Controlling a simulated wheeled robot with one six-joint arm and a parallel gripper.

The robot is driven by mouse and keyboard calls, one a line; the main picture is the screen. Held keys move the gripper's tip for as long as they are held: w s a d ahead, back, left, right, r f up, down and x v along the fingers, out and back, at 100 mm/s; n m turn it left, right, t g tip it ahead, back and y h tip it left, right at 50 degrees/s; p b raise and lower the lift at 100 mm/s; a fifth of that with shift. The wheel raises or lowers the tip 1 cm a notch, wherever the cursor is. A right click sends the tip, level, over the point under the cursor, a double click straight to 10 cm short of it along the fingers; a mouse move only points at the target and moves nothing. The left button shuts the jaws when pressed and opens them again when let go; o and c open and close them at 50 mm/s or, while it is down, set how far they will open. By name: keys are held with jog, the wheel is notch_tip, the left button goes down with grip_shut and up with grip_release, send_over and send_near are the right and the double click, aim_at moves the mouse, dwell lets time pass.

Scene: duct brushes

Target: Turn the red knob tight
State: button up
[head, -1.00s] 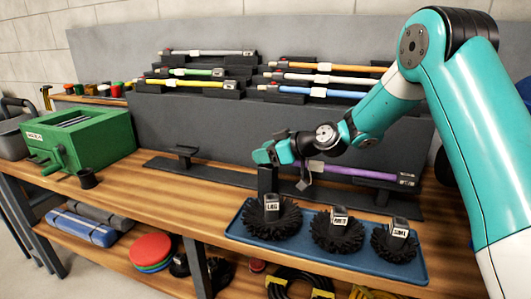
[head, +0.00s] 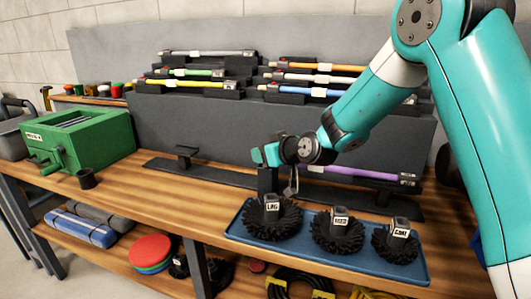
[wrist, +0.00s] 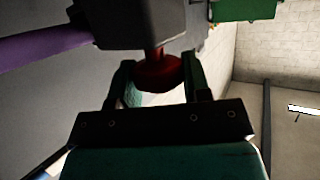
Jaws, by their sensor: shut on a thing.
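The red knob (wrist: 158,74) shows in the wrist view on a short red stem under a dark grey block (wrist: 135,25). My gripper (wrist: 160,84) has one finger on each side of the knob and is shut on it. In the head view my gripper (head: 266,155) is at the left end of the purple rod (head: 365,173), above the back of the blue tray. The knob is hidden there by my gripper. The purple rod also shows at the left of the wrist view (wrist: 45,45), running to the block.
The blue tray (head: 300,257) in front holds three black round brushes, labelled, the LRG brush (head: 271,217) nearest below my gripper. A rack of coloured rods (head: 265,80) stands behind. A green box (head: 80,138) is at left.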

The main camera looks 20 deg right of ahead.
jog(key=o, duration=0.9)
jog(key=shift+c, duration=0.2)
jog(key=b+v, duration=0.1)
jog(key=v, duration=1.6)
jog(key=shift+r+b, duration=0.25)
jog(key=shift+b, duration=0.05)
jog(key=shift+s+d, duration=0.1)
jog(key=shift+s, duration=0.05)
